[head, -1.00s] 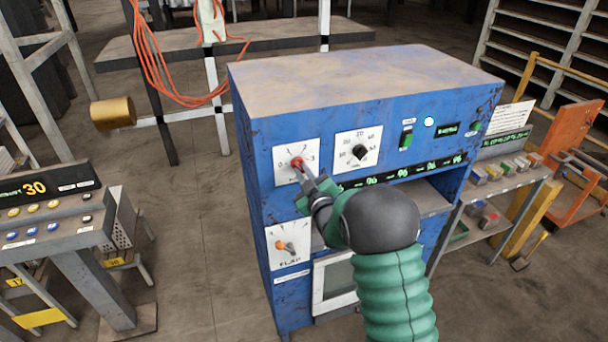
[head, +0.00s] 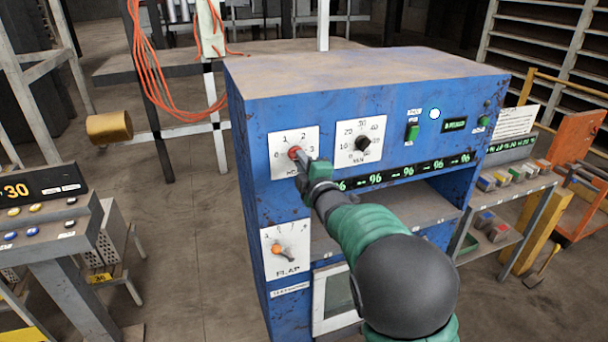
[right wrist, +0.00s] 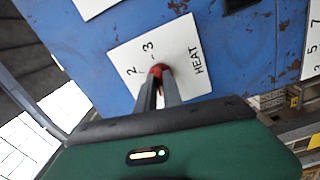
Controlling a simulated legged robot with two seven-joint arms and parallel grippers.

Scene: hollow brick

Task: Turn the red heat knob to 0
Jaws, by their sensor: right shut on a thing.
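The red heat knob (head: 294,153) is on a white dial plate (head: 283,138) at the upper left of the blue machine's front. The plate's marks 0, 1, 2 and 3 show around it in the head view. In the right wrist view the red knob (right wrist: 158,70) sits between the two grey fingers, below the marks 2 and 3 and beside the word HEAT. My right gripper (head: 300,160) is shut on the knob, and its fingers cover part of it. Which mark the knob points to cannot be told. My left gripper is not in view.
A black timer knob (head: 362,143) is right of the heat dial. An orange flap knob (head: 279,249) is below it. A green switch (head: 412,132) is further right on the blue machine (head: 450,95). A control desk (head: 45,215) stands at the left.

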